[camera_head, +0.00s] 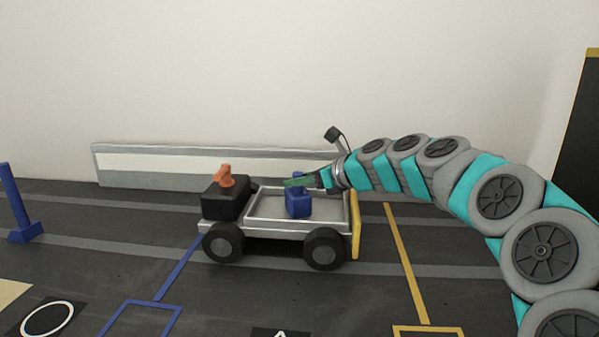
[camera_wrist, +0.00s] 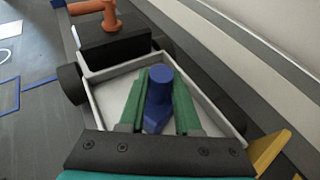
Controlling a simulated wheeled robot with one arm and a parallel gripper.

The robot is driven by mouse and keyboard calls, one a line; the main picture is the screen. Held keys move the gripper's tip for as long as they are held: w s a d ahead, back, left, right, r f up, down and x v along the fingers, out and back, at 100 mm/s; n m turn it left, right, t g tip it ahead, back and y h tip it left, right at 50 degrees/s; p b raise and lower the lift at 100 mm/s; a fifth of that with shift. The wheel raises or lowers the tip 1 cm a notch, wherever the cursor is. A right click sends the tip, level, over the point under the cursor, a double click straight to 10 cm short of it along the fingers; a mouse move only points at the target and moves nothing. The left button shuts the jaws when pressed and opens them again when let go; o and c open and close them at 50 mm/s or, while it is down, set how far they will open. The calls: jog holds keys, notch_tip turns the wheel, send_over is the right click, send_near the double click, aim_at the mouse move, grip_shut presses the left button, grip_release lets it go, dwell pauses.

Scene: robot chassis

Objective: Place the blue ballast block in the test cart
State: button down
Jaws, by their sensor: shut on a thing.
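The blue ballast block (camera_head: 298,205) has a round knob on top and is in the tray area of the test cart (camera_head: 269,228). The cart is grey with black wheels, a black box (camera_head: 226,200) with an orange handle at its left end and a yellow bar at its right end. My gripper (camera_head: 296,182) reaches in from the right over the tray. In the wrist view the green fingers (camera_wrist: 158,92) lie on both sides of the blue knob (camera_wrist: 159,84), shut on it. Whether the block's underside touches the tray floor I cannot tell.
The tray has low raised walls (camera_wrist: 98,98) around the block. A low white and grey barrier (camera_head: 150,165) runs behind the cart. A blue post (camera_head: 20,205) stands at the far left. Blue and yellow lines mark the dark floor, which is free in front of the cart.

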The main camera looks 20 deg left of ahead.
jog(key=shift+r, duration=0.2)
jog(key=c, duration=0.6)
grip_release()
jog(key=shift+f, duration=0.15)
jog(key=p+v, duration=0.1)
jog(key=v, duration=1.1)
